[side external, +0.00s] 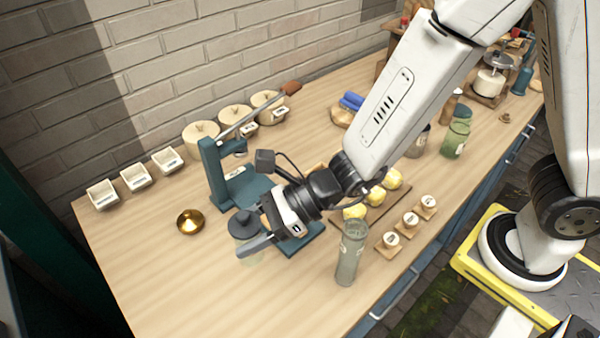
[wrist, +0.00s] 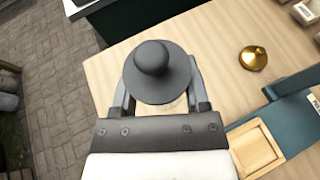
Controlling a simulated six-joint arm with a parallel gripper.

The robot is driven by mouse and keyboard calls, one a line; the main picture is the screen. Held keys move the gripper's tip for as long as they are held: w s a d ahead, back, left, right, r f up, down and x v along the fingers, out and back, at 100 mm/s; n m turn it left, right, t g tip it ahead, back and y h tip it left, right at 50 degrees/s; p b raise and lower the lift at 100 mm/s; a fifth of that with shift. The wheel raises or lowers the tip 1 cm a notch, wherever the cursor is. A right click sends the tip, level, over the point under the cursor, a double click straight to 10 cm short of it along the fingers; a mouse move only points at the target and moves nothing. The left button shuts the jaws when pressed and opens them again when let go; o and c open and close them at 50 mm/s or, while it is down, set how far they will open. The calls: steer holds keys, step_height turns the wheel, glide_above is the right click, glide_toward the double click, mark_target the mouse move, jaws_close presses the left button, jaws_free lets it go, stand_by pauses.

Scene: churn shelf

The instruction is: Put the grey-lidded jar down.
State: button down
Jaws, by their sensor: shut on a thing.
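The grey-lidded jar (side external: 244,224) has a dark grey domed lid with a round knob and a pale, see-through body. My gripper (side external: 246,242) is shut around its body, one finger on each side. In the wrist view the lid (wrist: 160,72) sits between the two fingers and hides most of the body. The jar looks upright, over the front left part of the wooden bench (side external: 165,285). I cannot tell whether its base touches the bench.
A teal press (side external: 212,180) stands just behind the jar. A brass lidded piece (side external: 190,221) lies to the left. A tall greenish glass jar (side external: 350,255) stands to the right. White trays (side external: 135,177) line the back left. The front left bench is clear.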

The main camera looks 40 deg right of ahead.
steer(key=shift+s+n+g, duration=0.4)
steer(key=shift+g, duration=0.1)
steer(key=s+d+n+g, duration=0.3)
steer(key=s+n+g, duration=0.5)
steer(key=s, duration=0.4)
steer(key=shift+s+d+g, duration=0.3)
steer(key=shift+d+g, duration=0.1)
steer(key=shift+g, duration=0.4)
steer(key=w+a+f, duration=0.9)
steer(key=w, duration=0.1)
steer(key=shift+a, duration=0.15)
steer(key=shift+f, duration=0.15)
